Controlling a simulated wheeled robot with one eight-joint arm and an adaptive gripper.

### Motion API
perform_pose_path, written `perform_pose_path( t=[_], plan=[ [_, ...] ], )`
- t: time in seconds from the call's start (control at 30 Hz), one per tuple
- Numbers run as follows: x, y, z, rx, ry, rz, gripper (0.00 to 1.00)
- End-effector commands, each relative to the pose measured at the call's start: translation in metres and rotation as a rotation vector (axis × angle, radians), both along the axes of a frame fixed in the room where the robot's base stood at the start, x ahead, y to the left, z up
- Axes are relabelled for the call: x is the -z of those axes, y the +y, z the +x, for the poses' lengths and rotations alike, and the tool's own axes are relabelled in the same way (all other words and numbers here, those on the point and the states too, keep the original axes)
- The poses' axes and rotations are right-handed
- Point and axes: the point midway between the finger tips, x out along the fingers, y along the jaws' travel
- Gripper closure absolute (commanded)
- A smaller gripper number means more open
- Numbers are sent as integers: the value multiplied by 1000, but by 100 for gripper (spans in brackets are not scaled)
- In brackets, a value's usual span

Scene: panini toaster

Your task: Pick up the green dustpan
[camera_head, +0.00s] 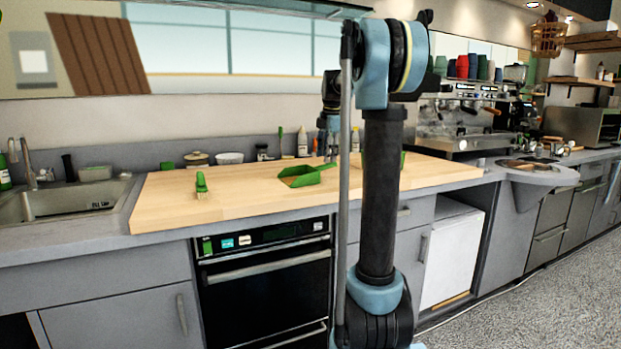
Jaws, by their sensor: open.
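The green dustpan (312,177) lies on the wooden worktop, its open pan showing wood colour inside. A green upright piece (281,140) rises behind it; I cannot tell whether it belongs to the dustpan. My gripper (331,152) hangs at the end of my arm, behind my vertical link, pointing down just above and behind the dustpan in the picture. It is small and partly hidden, seems open, and holds nothing that I can see. Whether it touches the dustpan is not clear.
A green brush (201,186) stands on the worktop (240,205) at left. A sink (75,200) is further left. Pots and bottles (302,141) line the back wall. An espresso machine (462,120) stands at right. An oven (265,285) is below the counter.

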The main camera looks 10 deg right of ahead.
Motion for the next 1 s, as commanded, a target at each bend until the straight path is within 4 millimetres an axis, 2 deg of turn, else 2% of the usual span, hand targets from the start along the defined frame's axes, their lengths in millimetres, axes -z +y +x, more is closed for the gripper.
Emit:
perform_pose_path(
  t=[0.27, 0.6, 0.9, 0.93, 1.0],
  plan=[
    [17, 1, 4, 0, 0, 0, 57],
    [56, 3, 15, 0, 0, 0, 57],
    [61, 3, 15, 0, 0, 0, 57],
    [61, 3, 15, 0, 0, 0, 59],
    [61, 3, 15, 0, 0, 0, 75]
  ],
)
